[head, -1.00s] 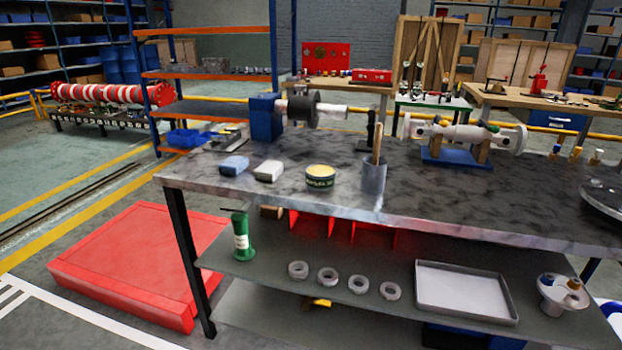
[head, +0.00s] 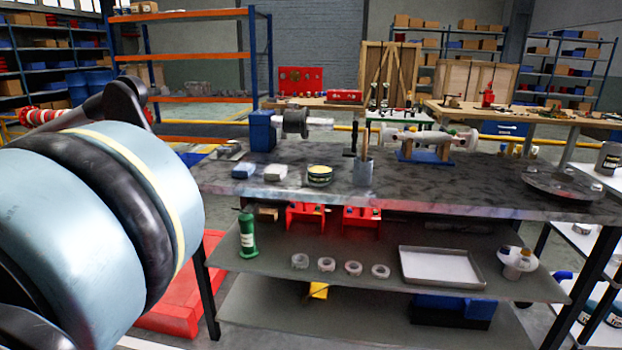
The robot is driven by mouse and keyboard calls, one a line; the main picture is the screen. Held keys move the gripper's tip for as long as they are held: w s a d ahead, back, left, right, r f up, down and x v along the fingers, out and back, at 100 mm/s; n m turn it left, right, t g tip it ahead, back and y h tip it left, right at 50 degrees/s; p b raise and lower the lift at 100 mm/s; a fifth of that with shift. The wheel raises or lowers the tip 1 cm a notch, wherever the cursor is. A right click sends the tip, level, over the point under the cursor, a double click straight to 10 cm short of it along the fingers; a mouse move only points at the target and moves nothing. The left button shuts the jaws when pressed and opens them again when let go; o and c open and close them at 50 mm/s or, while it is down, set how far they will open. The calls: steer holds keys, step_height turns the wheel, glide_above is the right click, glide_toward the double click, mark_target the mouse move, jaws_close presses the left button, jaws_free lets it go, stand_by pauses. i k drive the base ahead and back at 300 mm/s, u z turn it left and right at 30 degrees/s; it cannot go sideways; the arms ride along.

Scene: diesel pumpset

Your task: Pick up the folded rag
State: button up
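Two small folded-looking pads lie side by side on the near left part of the metal workbench top (head: 430,188). One is a blue pad (head: 243,171) and the other a whitish pad (head: 276,174). They are too small to tell for sure which is the folded rag. A yellow-lidded tin (head: 319,175) stands just right of the whitish pad. A large rounded part of my arm fills the left side of the view. My gripper is not in view.
A grey cup (head: 363,174) with a stick in it stands right of the tin. Behind the pads is a blue block with a shaft (head: 263,131). The lower shelf holds a green bottle (head: 247,236), several rings and a tray (head: 441,267). A red platform (head: 180,300) lies on the floor left.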

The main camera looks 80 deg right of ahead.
mark_target(277, 173)
steer(key=z, duration=2.9)
steer(key=k, duration=0.5)
steer(key=z, duration=0.15)
steer(key=i, duration=0.5)
steer(key=z, duration=0.55)
